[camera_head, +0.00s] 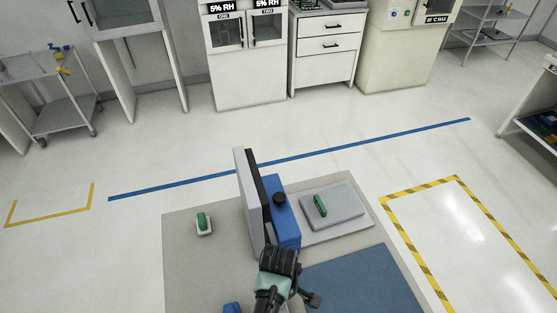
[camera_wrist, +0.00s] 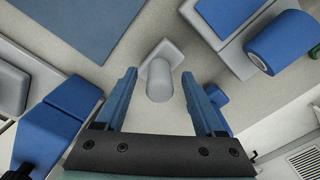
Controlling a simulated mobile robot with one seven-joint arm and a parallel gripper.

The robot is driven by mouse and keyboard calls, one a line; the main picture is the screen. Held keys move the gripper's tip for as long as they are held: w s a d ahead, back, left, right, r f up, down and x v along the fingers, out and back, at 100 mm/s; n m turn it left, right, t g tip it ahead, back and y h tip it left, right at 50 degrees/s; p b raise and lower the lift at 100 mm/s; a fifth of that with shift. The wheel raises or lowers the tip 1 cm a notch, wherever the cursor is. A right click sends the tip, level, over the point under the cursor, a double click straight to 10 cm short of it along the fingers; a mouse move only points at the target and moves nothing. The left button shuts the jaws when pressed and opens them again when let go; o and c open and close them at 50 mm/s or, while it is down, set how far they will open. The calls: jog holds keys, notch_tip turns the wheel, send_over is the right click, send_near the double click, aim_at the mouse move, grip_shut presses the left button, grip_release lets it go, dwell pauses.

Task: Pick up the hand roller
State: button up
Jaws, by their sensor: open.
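My gripper (camera_wrist: 159,74) is open in the wrist view, with its two blue fingers apart. Between and beyond the fingertips is a small pale grey piece (camera_wrist: 157,86) with a rounded, cylinder-like body and a squarish end. It may be the hand roller, but I cannot tell for sure. Nothing is visibly held. A blue cylinder (camera_wrist: 275,45) on a pale body lies to the upper right in the wrist view. In the head view my wrist (camera_head: 278,268) is over the near part of the table, hiding what lies under it.
The table (camera_head: 190,265) holds an upright grey panel (camera_head: 246,195), a blue unit (camera_head: 284,222) with a black knob, a blue mat (camera_head: 355,280), and a grey plate (camera_head: 340,212) bearing a green item (camera_head: 320,206). Another green-topped item (camera_head: 203,222) stands left.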

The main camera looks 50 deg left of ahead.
jog(key=shift+c, duration=0.3)
grip_shut()
dwell(1.1)
